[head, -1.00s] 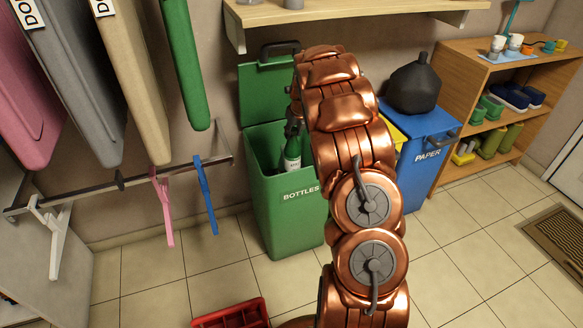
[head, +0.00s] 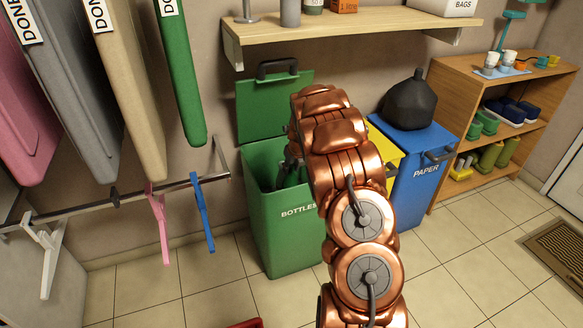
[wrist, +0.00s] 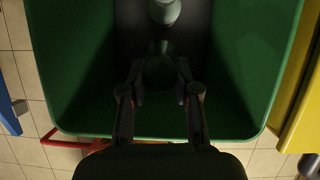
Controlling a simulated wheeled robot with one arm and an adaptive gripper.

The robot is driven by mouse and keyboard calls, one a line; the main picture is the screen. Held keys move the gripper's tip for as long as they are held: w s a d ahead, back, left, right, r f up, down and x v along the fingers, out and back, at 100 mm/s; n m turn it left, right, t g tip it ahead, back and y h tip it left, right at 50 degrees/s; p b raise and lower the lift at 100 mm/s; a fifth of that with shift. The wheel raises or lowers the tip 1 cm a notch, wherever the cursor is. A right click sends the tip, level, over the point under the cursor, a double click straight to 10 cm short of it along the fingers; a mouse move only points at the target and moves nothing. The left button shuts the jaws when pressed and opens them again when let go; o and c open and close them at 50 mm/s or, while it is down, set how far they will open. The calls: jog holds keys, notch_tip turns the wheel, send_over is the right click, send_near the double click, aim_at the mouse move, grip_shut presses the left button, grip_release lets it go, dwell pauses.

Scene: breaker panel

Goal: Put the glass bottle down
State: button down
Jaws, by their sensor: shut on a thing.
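The green bottles bin (head: 283,240) stands against the wall with its lid open. My gripper (head: 289,165) reaches down into its mouth, partly hidden behind my copper arm. In the wrist view my gripper's fingers (wrist: 159,82) are inside the bin, shut on the dark green glass bottle (wrist: 159,70). The bottle is dim there, and I cannot tell whether its base touches anything. A pale rounded thing (wrist: 163,11) shows beyond the bottle in the wrist view.
A blue paper bin (head: 420,165) with a black bag (head: 409,101) on it and a yellow bin (head: 384,145) stand right of the green bin. A wooden shelf (head: 350,28) overhangs behind.

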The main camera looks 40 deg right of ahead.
jog(key=shift+f+p, duration=0.5)
jog(key=shift+f, duration=0.05)
jog(key=c, duration=0.8)
grip_release()
jog(key=shift+c, duration=0.2)
jog(key=shift+r+b, duration=0.15)
jog(key=shift+b, duration=0.2)
